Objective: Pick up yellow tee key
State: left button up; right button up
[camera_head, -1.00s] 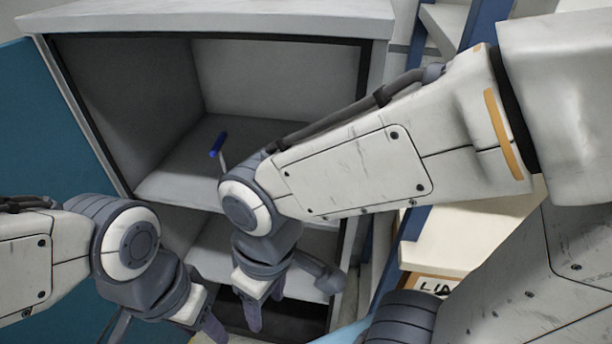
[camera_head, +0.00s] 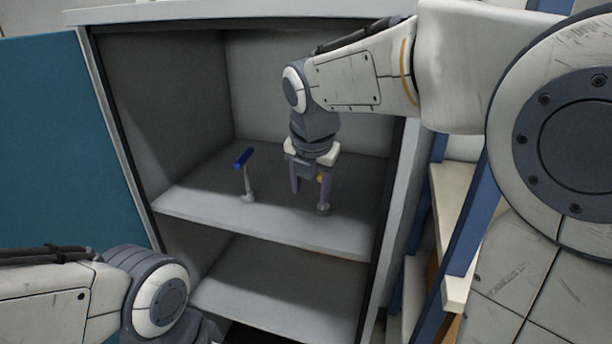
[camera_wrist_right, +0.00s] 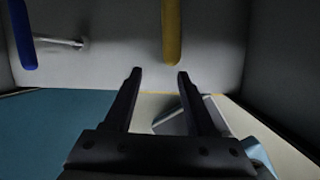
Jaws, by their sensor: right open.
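The yellow tee key stands upright on the upper shelf of the cabinet, mostly hidden behind my right gripper in the head view. A bit of its yellow handle (camera_head: 320,179) and its grey foot (camera_head: 323,208) show there. In the right wrist view its yellow handle (camera_wrist_right: 171,32) hangs into the top of the picture, its end close to the right fingertip. My right gripper (camera_head: 311,196) points down at the key, open and empty; its open fingers show in the wrist view (camera_wrist_right: 159,73). My left gripper is out of view; only the left forearm and wrist show.
A blue-handled tee key (camera_head: 243,158) stands on the same shelf (camera_head: 205,209), left of my right gripper. The cabinet's side walls bound the space; its teal door (camera_head: 75,140) is open at left. A lower shelf (camera_head: 285,285) lies below.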

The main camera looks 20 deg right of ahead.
aim_at(323, 210)
jog(key=d+n, duration=0.1)
jog(key=w+d+r+n, duration=0.2)
jog(key=shift+w+d+h, duration=0.25)
jog(key=shift+d+h, duration=0.1)
jog(key=shift+h, duration=0.05)
jog(key=shift+w+d, duration=0.15)
jog(key=shift+d, duration=0.05)
jog(key=x, duration=0.2)
jog(key=b+x, duration=0.1)
jog(key=x, duration=0.2)
jog(key=b+x, duration=0.1)
jog(key=x, duration=0.1)
jog(key=shift+w, duration=0.45)
jog(key=shift+r, duration=0.1)
grip_shut()
